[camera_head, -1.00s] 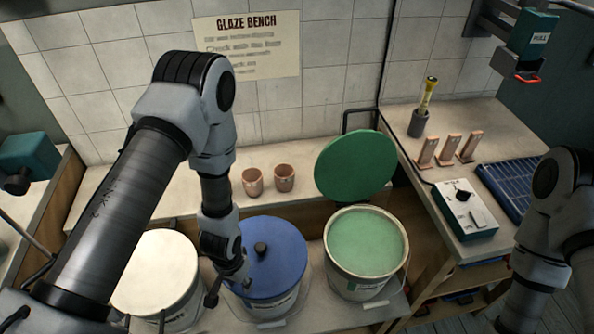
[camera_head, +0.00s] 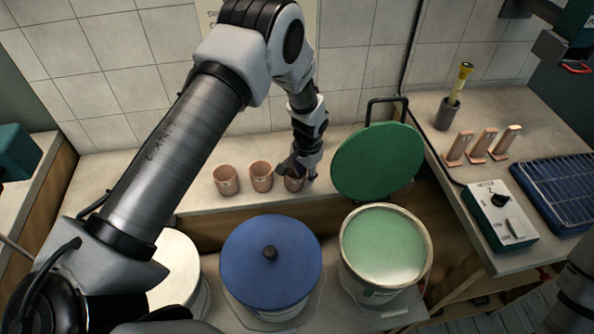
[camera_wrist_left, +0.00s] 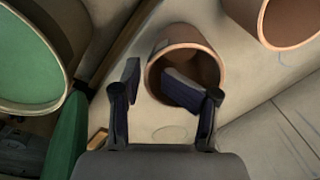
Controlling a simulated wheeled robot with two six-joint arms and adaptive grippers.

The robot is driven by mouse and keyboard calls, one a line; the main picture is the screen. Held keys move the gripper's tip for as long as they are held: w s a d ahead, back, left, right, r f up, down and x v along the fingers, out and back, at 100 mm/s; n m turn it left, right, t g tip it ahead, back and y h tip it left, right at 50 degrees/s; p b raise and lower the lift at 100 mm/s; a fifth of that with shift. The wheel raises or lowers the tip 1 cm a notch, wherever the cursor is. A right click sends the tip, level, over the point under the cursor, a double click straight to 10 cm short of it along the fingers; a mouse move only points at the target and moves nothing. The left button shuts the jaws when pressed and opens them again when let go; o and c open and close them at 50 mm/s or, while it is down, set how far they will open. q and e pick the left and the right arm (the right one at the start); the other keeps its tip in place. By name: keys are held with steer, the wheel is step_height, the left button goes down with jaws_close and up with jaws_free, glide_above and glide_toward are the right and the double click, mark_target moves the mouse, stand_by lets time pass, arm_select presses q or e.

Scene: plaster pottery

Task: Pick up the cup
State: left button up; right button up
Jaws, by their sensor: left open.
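Three small terracotta cups stand in a row on the back ledge in the head view: a left cup (camera_head: 226,181), a middle cup (camera_head: 261,177) and a right cup (camera_head: 294,185). My left gripper (camera_head: 293,169) is open at the right cup and hides part of it. In the left wrist view the near cup (camera_wrist_left: 183,33) shows its open mouth, and the left gripper (camera_wrist_left: 153,82) has its fingers apart. One finger overlaps the mouth and the other is beside the rim; contact cannot be told. My right gripper is out of view.
A blue-lidded bucket (camera_head: 270,262) and an open bucket of green glaze (camera_head: 384,245) stand in front of the ledge. A raised green lid (camera_head: 378,162) is close to the right of my left gripper. A control box (camera_head: 500,214) sits on the right bench.

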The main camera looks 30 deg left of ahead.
arm_select(q)
steer(key=f, duration=0.1)
steer(key=w+f, duration=0.1)
steer(key=shift+w+a+f, duration=0.15)
steer(key=shift+a+f, duration=0.1)
steer(key=shift+f, duration=0.15)
steer(key=shift+s+r, duration=0.2)
steer(key=shift+r, duration=0.05)
steer(key=shift+c, duration=0.7)
steer(key=shift+s+d+r, duration=0.1)
steer(key=shift+r, duration=0.05)
jaws_close()
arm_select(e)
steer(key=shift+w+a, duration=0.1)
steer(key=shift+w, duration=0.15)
